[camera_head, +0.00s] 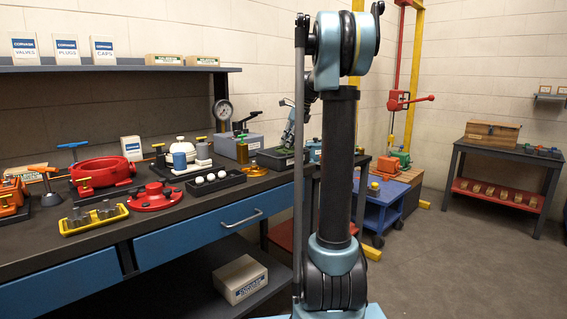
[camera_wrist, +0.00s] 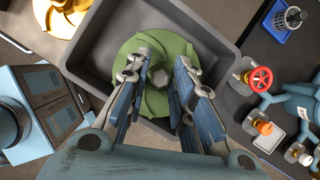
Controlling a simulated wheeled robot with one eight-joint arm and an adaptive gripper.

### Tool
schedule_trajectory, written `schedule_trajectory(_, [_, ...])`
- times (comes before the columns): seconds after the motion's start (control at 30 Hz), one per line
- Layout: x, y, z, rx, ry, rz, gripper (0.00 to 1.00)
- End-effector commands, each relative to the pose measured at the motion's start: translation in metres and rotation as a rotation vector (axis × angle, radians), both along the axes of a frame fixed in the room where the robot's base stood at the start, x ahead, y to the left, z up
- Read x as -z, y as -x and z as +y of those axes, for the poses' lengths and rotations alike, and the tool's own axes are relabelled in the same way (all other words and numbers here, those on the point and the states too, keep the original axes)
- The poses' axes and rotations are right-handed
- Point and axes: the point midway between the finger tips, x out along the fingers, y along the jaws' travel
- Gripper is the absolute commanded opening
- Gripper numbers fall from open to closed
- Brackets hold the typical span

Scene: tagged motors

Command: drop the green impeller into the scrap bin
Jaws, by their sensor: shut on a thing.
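The green impeller (camera_wrist: 150,47) shows in the wrist view as a round, bladed disc with a pale hub. My gripper (camera_wrist: 163,72) has one finger on each side of the hub and is shut on the impeller. Behind the impeller is a dark grey, square-walled bin (camera_wrist: 222,47); the impeller lies over or inside it, and I cannot tell whether it touches the floor. In the head view a dark tray-like container (camera_head: 266,160) stands on the bench with a bit of green by it, partly behind my arm. No label shows to name it the scrap bin.
An orange-yellow bladed part (camera_wrist: 68,10) lies beyond the bin's upper left. A blue basket (camera_wrist: 283,22), a red handwheel (camera_wrist: 260,78) and a teal pump body (camera_wrist: 300,100) stand to the right. A grey-blue box (camera_wrist: 40,100) is at left. The bench (camera_head: 150,225) is crowded.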

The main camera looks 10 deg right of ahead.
Motion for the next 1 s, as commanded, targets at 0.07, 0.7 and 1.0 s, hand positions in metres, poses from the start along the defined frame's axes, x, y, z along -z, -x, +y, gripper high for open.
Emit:
schedule_trajectory(0.07, [0.0,0.0,0.0,0.0,0.0,0.0,0.0])
schedule_trajectory(0.7, [-0.004,0.001,-0.002,0.001,0.0,0.0,0.46])
schedule_trajectory(1.0, [-0.047,0.01,-0.018,0.003,0.0,0.002,0.46])
